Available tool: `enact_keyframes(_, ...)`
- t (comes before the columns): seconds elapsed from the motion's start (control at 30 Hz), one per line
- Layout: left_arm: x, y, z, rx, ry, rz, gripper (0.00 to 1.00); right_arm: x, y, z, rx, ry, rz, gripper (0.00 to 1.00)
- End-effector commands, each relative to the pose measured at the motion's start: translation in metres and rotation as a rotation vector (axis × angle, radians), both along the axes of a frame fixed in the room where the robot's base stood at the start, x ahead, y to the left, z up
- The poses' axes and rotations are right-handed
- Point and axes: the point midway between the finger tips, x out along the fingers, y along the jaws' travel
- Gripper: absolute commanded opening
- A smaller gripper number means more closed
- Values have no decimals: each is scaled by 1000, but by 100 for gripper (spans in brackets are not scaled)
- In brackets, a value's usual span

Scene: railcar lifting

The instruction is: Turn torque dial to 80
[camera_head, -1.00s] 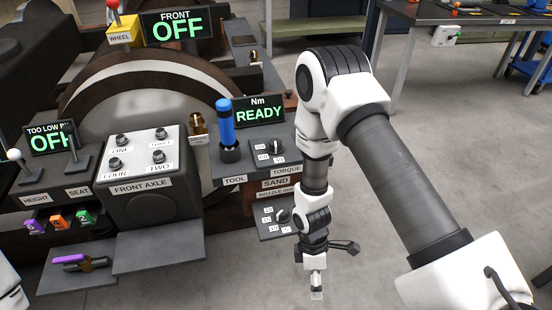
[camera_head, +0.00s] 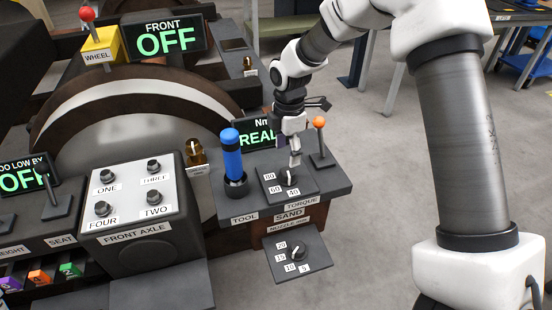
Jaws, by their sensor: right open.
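The torque dial (camera_head: 287,178) is a small black knob on a dark plate labelled 80, 60 and 40, on the shelf marked TORQUE. Its pointer setting is too small to tell. My right gripper (camera_head: 295,160) points down with its fingers open just above the dial; whether they touch it I cannot tell. The green Nm display (camera_head: 256,135) behind shows READY, partly covered by my right gripper. My left gripper is out of view.
A blue-handled tool (camera_head: 232,158) stands upright left of the dial. An orange-knobbed lever (camera_head: 319,140) stands close on the right. The nozzle dial (camera_head: 297,252) is below in front. A front axle panel (camera_head: 131,196) is at left.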

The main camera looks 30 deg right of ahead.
Motion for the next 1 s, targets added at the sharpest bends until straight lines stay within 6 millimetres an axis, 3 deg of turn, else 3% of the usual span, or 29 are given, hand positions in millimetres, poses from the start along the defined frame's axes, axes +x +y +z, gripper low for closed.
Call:
enact_keyframes(0.4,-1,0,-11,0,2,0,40,-1,0,-71,0,3,-1,67)
enact_keyframes(0.7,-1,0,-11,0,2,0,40,-1,0,-76,0,1,-1,67)
enact_keyframes(0.87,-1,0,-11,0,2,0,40,-1,0,-76,0,1,-1,11)
enact_keyframes(1.0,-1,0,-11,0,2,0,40,-1,0,-75,0,1,-1,7)
